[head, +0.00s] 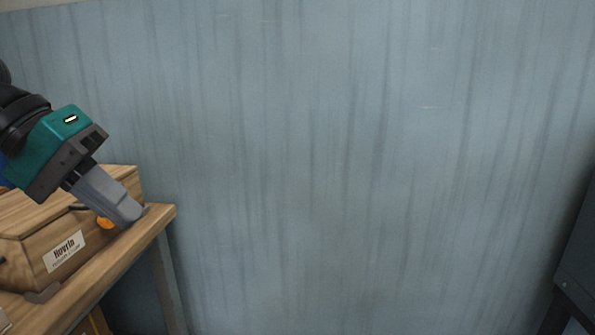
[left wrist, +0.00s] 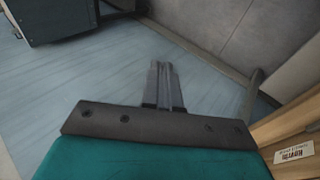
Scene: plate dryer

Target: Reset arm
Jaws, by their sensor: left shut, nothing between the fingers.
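My left gripper (head: 128,216) comes in from the left in the head view, with a teal body and grey fingers. It points down and to the right, in front of a wooden box with a white label. In the left wrist view the two fingers (left wrist: 164,68) lie side by side, shut, with nothing between them, and the blue plank floor shows beyond. My right gripper is in neither view.
The wooden box (head: 24,255) sits on a wooden table (head: 105,268) at the left. A small orange round thing (head: 105,223) shows beside the fingers. A dark cabinet (head: 578,262) stands at the right edge. The blue plank floor (head: 350,180) between is clear.

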